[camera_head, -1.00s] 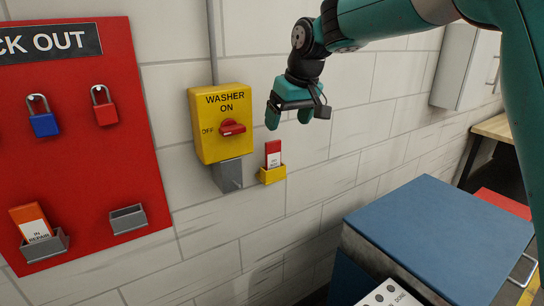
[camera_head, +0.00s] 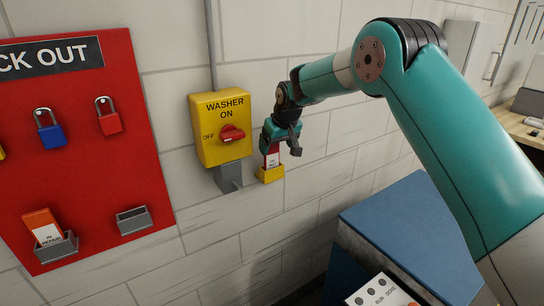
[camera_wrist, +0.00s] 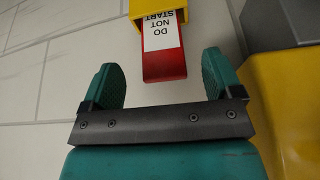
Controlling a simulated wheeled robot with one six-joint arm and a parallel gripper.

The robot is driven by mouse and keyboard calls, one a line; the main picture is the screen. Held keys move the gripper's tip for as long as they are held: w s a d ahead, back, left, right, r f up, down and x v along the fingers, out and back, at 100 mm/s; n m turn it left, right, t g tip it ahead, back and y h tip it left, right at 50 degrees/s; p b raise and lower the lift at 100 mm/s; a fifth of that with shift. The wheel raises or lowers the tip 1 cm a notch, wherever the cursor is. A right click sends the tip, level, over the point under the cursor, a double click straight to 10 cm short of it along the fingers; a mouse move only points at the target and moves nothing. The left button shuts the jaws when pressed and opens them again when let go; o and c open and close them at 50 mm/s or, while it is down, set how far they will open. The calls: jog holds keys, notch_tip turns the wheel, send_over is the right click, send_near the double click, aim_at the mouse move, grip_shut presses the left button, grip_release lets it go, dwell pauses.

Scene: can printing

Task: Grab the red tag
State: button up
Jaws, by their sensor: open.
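The red tag (camera_wrist: 165,66) has a white label reading "DO NOT START" and sits in a small yellow holder (camera_head: 270,174) on the wall. In the head view the tag (camera_head: 272,159) is partly covered by my gripper. My gripper (camera_wrist: 164,84) is open. In the wrist view its two fingers stand on either side of the tag's free end, apart from it, with the end just reaching between the fingertips. In the head view my gripper (camera_head: 273,145) is right at the top of the tag.
A yellow washer switch box (camera_head: 221,128) with a red knob is on the wall just left of the holder. A red lock-out board (camera_head: 95,175) with padlocks and an orange tag (camera_head: 42,226) hangs further left. A blue-topped cabinet (camera_head: 400,220) stands below right.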

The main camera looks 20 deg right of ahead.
aim_at(273, 156)
jog(key=shift+p+x, duration=1.85)
jog(key=shift+x, duration=0.75)
jog(key=shift+w+r, duration=0.1)
jog(key=shift+w, duration=0.05)
jog(key=c, duration=1)
